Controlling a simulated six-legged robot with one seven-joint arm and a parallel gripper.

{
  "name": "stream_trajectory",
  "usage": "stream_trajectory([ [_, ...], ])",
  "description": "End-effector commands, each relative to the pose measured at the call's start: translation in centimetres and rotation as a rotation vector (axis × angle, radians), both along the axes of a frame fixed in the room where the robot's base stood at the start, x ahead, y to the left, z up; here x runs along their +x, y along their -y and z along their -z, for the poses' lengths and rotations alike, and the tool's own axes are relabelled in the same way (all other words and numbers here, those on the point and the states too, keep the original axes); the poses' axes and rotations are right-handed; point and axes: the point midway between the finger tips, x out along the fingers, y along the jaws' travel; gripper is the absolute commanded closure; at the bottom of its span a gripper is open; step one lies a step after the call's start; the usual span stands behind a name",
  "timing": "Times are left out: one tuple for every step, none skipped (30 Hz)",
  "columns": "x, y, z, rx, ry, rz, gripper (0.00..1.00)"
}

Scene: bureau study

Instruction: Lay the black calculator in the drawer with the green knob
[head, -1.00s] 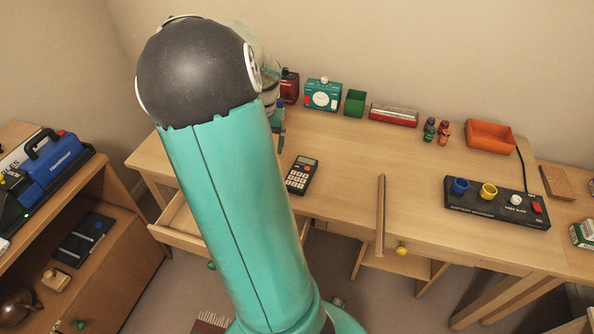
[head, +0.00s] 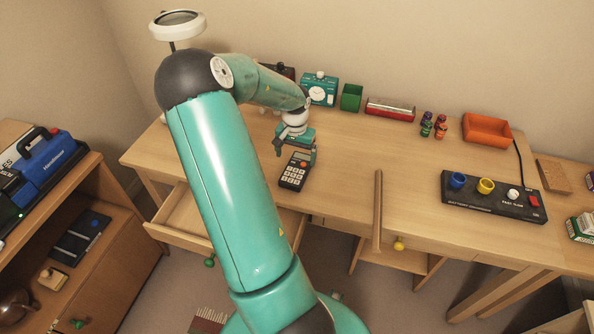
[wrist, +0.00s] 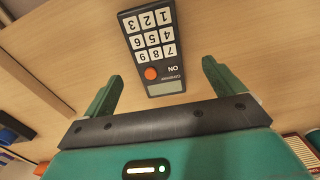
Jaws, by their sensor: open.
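The black calculator (head: 295,173) lies flat on the desk, with white keys and an orange button. In the wrist view the calculator (wrist: 150,50) shows just beyond and between my two green fingers. My gripper (head: 296,154) hangs over the far end of the calculator, open and empty; its spread fingers also show in the wrist view (wrist: 161,72). The drawer with the green knob (head: 209,262) is pulled out under the desk's left part. Its open inside (head: 180,220) shows in part; my arm hides its right side.
A teal clock (head: 319,90), green box (head: 351,97), red-ended case (head: 390,109), orange tray (head: 487,130) and battery panel (head: 492,196) stand farther back or right. A shelf unit (head: 120,258) is left.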

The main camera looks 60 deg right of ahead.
Motion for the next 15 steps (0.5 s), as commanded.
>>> stream_trajectory([
  [-0.1,0.0,0.4,0.0,-0.001,0.001,0.06],
  [-0.1,0.1,0.7,0.001,-0.001,0.002,0.06],
  [-0.2,0.2,1.2,0.002,-0.002,0.002,0.06],
  [-0.3,0.2,1.6,0.002,-0.003,0.002,0.06],
  [-0.3,0.2,2.1,0.003,-0.002,0.002,0.06],
  [-0.4,0.3,2.8,0.003,-0.003,0.002,0.06],
  [-0.5,0.4,3.2,0.002,-0.003,0.003,0.06],
  [-0.5,0.4,3.7,0.002,-0.002,0.002,0.06],
  [-0.5,0.4,4.2,0.001,-0.003,0.001,0.06],
  [-0.4,0.4,4.5,0.001,-0.001,0.002,0.06],
  [-0.4,0.4,4.8,0.001,0.0,0.003,0.06],
  [-0.4,0.4,5.0,0.0,0.0,0.002,0.06],
  [-0.4,0.4,5.1,0.0,0.0,0.001,0.06],
  [-0.4,0.4,5.2,0.0,0.0,0.001,0.06],
  [-0.4,0.4,5.2,0.0,0.0,0.001,0.06],
])
